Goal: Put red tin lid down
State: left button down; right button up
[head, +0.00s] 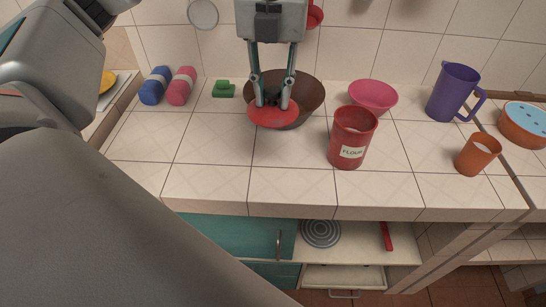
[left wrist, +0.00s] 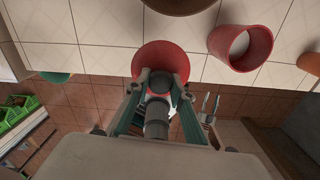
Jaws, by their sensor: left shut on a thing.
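The red tin lid (head: 272,117) is round and red, with a dark knob. My left gripper (head: 271,104) points down and is shut on the lid's knob, in front of the brown bowl (head: 306,92). In the left wrist view the lid (left wrist: 152,54) sits between the fingertips (left wrist: 160,84). I cannot tell exactly how high it is above the counter. The red flour tin (head: 345,155) stands open on the counter to the right of the lid, with white contents. The tin also shows in the left wrist view (left wrist: 228,58). My right gripper is not in view.
The tiled counter (head: 215,160) is clear at the front left. A pink bowl (head: 373,96), an orange cup (head: 473,158) and a purple jug (head: 450,95) stand to the right. Blue (head: 152,92) and pink (head: 180,90) dumbbell-like things and a green object (head: 223,90) are at the left.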

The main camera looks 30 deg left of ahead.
pick_arm(q)
notch_tip(320, 180, down, 17)
jog(key=shift+r+b, duration=0.15)
jog(key=shift+b, duration=0.45)
jog(key=c, duration=1.8)
grip_release()
jog(key=shift+o, duration=0.2)
